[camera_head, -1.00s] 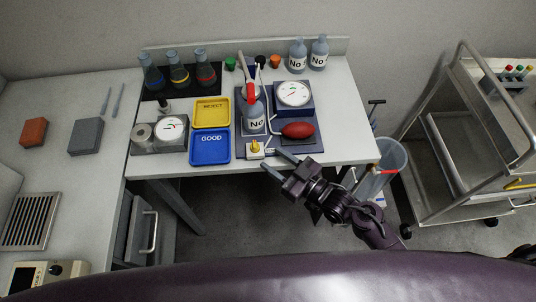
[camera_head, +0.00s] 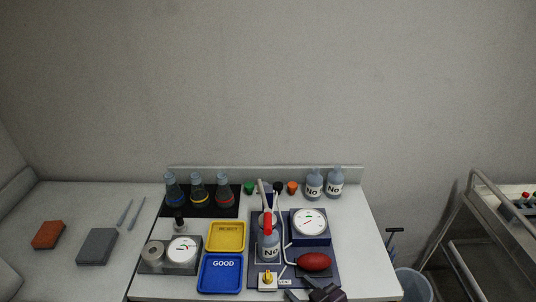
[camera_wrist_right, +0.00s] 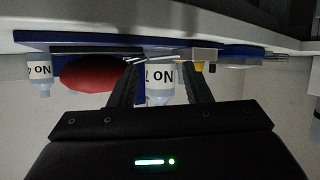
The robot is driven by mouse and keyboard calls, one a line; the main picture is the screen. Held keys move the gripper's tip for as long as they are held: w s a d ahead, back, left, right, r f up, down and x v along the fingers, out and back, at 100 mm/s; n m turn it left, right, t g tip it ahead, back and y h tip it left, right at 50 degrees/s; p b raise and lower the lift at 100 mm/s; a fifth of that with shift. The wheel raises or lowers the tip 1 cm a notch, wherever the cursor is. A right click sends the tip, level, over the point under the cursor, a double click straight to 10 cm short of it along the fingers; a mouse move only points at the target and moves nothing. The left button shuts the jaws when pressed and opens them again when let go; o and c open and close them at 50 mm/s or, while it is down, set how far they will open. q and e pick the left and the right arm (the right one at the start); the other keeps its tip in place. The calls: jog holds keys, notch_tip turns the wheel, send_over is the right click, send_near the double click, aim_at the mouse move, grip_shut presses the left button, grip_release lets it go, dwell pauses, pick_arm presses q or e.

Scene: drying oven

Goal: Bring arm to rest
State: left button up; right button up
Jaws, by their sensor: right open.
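My right gripper (camera_head: 298,288) is at the bottom edge of the head view, by the front edge of the workbench, and most of its arm is out of frame. In the right wrist view its two dark fingers (camera_wrist_right: 161,70) are spread apart. I see nothing held. A red bulb (camera_head: 314,262) lies just beyond the gripper. My left gripper is out of view.
A gauge (camera_head: 309,223) stands on the blue base. A yellow REJECT tray (camera_head: 227,250) and a blue GOOD tray (camera_head: 203,285) lie left of it. Several flasks and bottles line the back. A bin (camera_head: 413,285) and a metal cart (camera_head: 470,240) stand right of the bench.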

jog(key=s+d+r+m+g+h, duration=0.55)
jog(key=s+d+g+h, duration=0.2)
jog(key=s+d, duration=0.45)
jog(key=s+f+g, duration=0.1)
jog(key=s+f, duration=0.1)
jog(key=f, duration=1.3)
jog(key=s+f+g, duration=0.1)
jog(key=s+f, duration=0.1)
jog(key=f, duration=1.4)
jog(key=s+d+f, duration=0.2)
jog(key=s+f, duration=1.5)
jog(key=s, duration=0.1)
jog(key=shift+s+d+f+g, duration=0.15)
jog(key=shift+s+d+g, duration=0.15)
jog(key=shift+s+g, duration=0.05)
jog(key=shift+n+y, duration=0.25)
